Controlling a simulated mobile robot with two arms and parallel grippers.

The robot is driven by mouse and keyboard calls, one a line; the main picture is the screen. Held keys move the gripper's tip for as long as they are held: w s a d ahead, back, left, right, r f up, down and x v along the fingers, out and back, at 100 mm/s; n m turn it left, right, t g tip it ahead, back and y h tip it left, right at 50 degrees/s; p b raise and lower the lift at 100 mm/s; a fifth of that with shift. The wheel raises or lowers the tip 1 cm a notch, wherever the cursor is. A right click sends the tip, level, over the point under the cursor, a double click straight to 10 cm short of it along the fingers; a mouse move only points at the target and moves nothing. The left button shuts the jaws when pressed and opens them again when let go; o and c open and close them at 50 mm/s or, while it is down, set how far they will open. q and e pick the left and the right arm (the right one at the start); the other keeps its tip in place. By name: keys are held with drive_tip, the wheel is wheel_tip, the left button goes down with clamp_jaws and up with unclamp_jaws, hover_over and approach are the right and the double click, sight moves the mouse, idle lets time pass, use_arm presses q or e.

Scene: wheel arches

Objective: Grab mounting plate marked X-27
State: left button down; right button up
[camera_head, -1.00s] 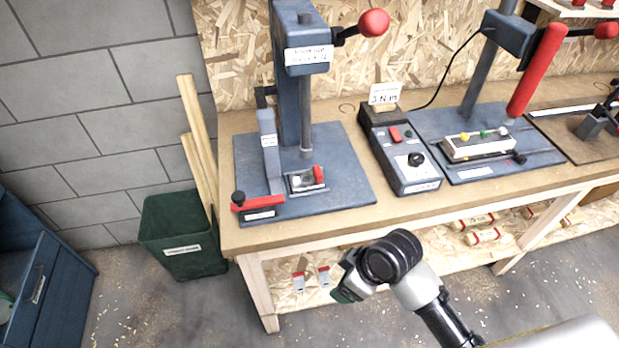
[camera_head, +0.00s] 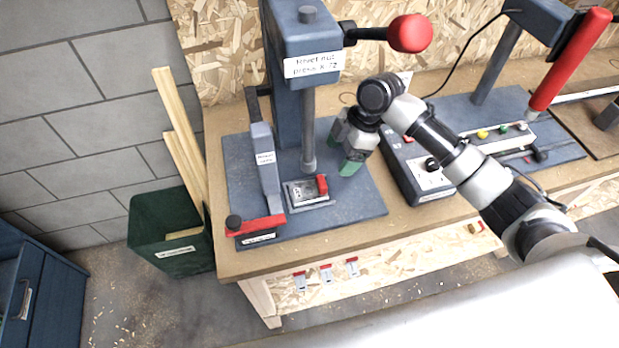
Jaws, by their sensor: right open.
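A small grey plate (camera_head: 304,192) with dark marking sits in a fixture on the base of the blue rivet nut press (camera_head: 303,40). The marking is too small to read, so I cannot tell if it says X-27. A red clamp piece (camera_head: 322,185) stands at the plate's right side. My right gripper (camera_head: 343,154), with green fingertips, is open and empty. It is above the press base, just right of the press column and of the plate, apart from the plate. My left gripper is not in view.
A red-knobbed lever (camera_head: 409,33) juts out above my right gripper. A grey upright with a red foot (camera_head: 256,226) stands left of the plate. A control box (camera_head: 425,180) is to the right, partly behind my arm. A green bin (camera_head: 172,232) stands left of the bench.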

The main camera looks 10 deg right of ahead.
sight(325, 182)
drive_tip(key=f, duration=0.1)
drive_tip(key=s+a+f, duration=0.1)
drive_tip(key=f, duration=0.1)
drive_tip(key=shift+a, duration=0.2)
drive_tip(key=shift+w+a+f+p, duration=0.1)
drive_tip(key=shift+w+f+p, duration=0.05)
drive_tip(key=shift+f+p, duration=0.15)
drive_tip(key=p+x, duration=0.2)
drive_tip(key=x, duration=0.2)
drive_tip(key=shift+f, duration=0.5)
drive_tip(key=shift+c, duration=0.4)
drive_tip(key=c, duration=1)
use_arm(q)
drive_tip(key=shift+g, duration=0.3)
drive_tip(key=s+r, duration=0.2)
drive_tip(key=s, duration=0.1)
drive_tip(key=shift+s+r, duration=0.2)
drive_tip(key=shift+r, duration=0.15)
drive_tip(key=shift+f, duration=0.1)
